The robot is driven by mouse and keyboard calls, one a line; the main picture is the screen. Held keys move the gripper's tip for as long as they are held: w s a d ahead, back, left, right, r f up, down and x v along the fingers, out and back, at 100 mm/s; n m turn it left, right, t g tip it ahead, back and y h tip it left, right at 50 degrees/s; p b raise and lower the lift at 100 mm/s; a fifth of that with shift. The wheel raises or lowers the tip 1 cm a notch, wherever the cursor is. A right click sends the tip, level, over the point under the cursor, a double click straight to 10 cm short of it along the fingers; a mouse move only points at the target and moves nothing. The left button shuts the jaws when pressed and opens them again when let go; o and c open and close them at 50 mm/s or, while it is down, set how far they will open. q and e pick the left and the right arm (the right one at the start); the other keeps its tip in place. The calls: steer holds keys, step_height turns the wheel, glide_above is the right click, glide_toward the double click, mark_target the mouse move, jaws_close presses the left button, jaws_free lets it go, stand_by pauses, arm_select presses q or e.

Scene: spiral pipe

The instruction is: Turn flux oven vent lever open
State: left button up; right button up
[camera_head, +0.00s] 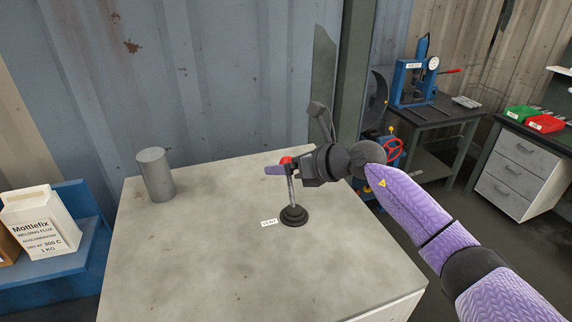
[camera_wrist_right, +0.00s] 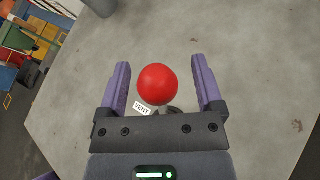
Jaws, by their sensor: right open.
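The vent lever (camera_head: 291,190) stands on the pale top of the oven (camera_head: 200,250). It has a round black base, a thin metal rod and a red ball knob, and stands close to upright. A small VENT label (camera_head: 269,222) lies beside its base. My right gripper (camera_head: 280,168) is at the knob, its arm coming from the right. In the right wrist view the red knob (camera_wrist_right: 157,85) sits between the two open purple fingers, with a gap on each side. The fingers of my right gripper (camera_wrist_right: 160,80) are not closed on it. My left gripper is not in view.
A grey cylinder (camera_head: 155,174) stands at the back left of the oven top. A Mottlefix flux bag (camera_head: 40,225) sits on a blue shelf at left. A blue press (camera_head: 413,80) and a drawer bench (camera_head: 520,178) are at right. The front oven top is clear.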

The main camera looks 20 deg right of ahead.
steer(key=b+v, duration=0.3)
steer(key=v, duration=0.6)
steer(key=shift+s+d+r+b, duration=0.15)
steer(key=shift+s+d+b, duration=0.05)
steer(key=shift+s+b, duration=0.15)
